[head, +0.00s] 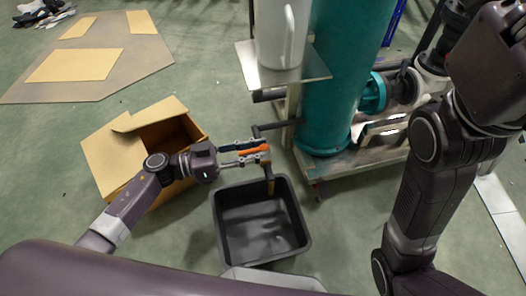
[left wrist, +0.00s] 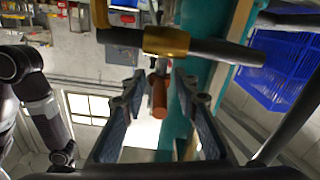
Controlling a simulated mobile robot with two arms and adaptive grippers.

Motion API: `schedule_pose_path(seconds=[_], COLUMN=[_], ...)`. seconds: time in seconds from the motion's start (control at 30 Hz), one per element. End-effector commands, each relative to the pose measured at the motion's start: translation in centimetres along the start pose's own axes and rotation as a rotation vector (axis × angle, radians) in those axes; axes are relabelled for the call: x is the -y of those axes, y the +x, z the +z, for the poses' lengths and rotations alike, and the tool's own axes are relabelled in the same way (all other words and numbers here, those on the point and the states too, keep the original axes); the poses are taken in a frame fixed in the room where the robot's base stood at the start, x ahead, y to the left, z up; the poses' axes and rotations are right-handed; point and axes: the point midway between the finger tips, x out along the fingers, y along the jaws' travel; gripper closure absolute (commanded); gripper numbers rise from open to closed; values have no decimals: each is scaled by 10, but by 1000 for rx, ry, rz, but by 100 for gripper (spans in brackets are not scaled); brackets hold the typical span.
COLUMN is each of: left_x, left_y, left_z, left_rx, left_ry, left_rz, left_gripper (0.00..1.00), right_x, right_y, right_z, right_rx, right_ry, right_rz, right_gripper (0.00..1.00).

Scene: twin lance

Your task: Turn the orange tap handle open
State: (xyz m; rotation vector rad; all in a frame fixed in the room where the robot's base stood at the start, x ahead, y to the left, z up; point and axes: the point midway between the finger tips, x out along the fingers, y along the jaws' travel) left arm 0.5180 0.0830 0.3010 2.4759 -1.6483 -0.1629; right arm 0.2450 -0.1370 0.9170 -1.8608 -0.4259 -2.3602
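The orange tap handle (head: 252,150) lies between the fingers of my left gripper (head: 254,152) in the head view. In the left wrist view the handle (left wrist: 159,97) points toward the camera from below a brass valve body (left wrist: 166,42) on a dark pipe. The left gripper's two fingers (left wrist: 157,100) stand apart on either side of the handle, with gaps visible on both sides. The dark tap pipe (head: 278,126) reaches out from the teal column, with its spout (head: 269,178) pointing down. My right arm is at the right of the head view; its gripper is not seen.
A black bin (head: 225,234) stands below the spout. An open cardboard box (head: 112,160) sits left of it, near my left arm. A white jug (head: 281,40) stands on a metal plate (head: 245,62) by the teal column (head: 342,75). A blue crate (left wrist: 280,75) shows in the wrist view.

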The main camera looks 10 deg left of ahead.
Motion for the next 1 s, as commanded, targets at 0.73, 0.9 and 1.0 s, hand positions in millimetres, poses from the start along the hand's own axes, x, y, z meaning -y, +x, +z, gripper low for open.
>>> schedule_pose_path(seconds=[0.73,0.9,1.0], left_x=[-1,-1,-1], left_y=[15,15,15], left_z=[0,0,0], left_rx=[0,0,0], left_ry=[-1,-2,-2], left_rz=[1,2,3], left_gripper=[100,100,100], right_x=[2,2,2], right_y=[4,4,4], right_z=[-6,-6,-6], right_rx=[-20,-20,-20], right_ry=[-2,-2,-2], right_rz=[-8,-8,-8], right_gripper=[60,60,60])
